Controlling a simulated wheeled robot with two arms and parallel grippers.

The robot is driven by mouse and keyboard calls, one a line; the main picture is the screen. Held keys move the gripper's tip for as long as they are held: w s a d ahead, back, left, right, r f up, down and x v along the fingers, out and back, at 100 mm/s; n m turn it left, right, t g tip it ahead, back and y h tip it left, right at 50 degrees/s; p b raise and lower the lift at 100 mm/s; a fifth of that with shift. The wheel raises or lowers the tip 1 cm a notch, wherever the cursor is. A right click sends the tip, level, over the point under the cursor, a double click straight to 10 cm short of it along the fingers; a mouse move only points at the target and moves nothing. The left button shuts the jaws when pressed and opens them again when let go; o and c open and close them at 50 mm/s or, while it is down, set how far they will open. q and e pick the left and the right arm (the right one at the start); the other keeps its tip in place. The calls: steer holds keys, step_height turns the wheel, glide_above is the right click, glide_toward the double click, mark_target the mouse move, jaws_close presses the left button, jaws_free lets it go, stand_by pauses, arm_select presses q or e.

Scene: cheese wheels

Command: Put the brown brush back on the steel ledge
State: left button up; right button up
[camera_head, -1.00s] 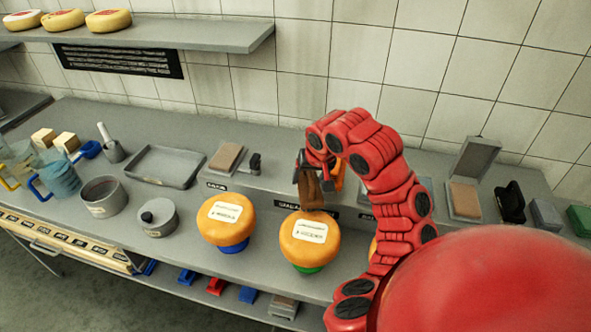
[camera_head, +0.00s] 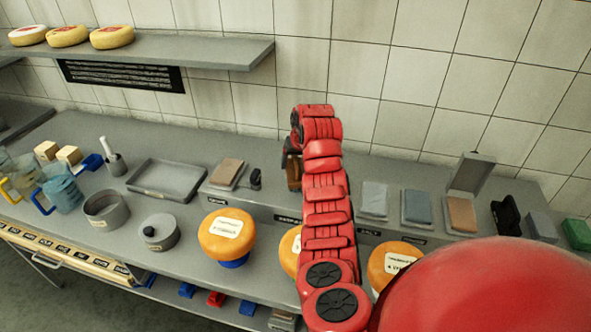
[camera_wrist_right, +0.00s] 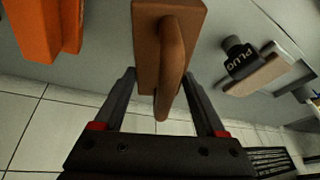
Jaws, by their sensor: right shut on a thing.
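The brown brush (camera_head: 294,174) is in my right gripper (camera_head: 291,156), over the steel ledge (camera_head: 272,197) at the back of the bench. My right arm hides part of both. In the right wrist view the brush (camera_wrist_right: 146,52), a brown block with a curved handle, lies between the two dark fingers (camera_wrist_right: 158,85), which are shut on it. I cannot tell whether the brush touches the ledge. My left gripper is not in view.
A dark plug tool (camera_head: 255,179) and a tan block (camera_head: 227,172) sit left of the brush; the tool also shows in the right wrist view (camera_wrist_right: 238,58). Orange cheese wheels (camera_head: 227,233) stand in front. An orange object (camera_wrist_right: 38,28) is near the brush. Folded cloths (camera_head: 374,198) lie right.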

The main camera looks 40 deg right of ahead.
step_height(320, 180, down, 3)
steer(key=shift+f+p, duration=0.1)
steer(key=shift+p, duration=1.15)
steer(key=shift+f+b, duration=0.3)
steer(key=shift+b, duration=0.05)
steer(key=o, duration=1.4)
steer(key=shift+r, duration=0.1)
steer(key=shift+r, duration=0.15)
steer(key=shift+s+r, duration=0.2)
steer(key=shift+r, duration=0.2)
steer(key=b+v, duration=0.3)
steer(key=v, duration=0.6)
steer(key=shift+w+a+r+p, duration=0.1)
steer(key=shift+p, duration=0.3)
steer(key=shift+p+v, duration=0.3)
steer(key=shift+v, duration=0.65)
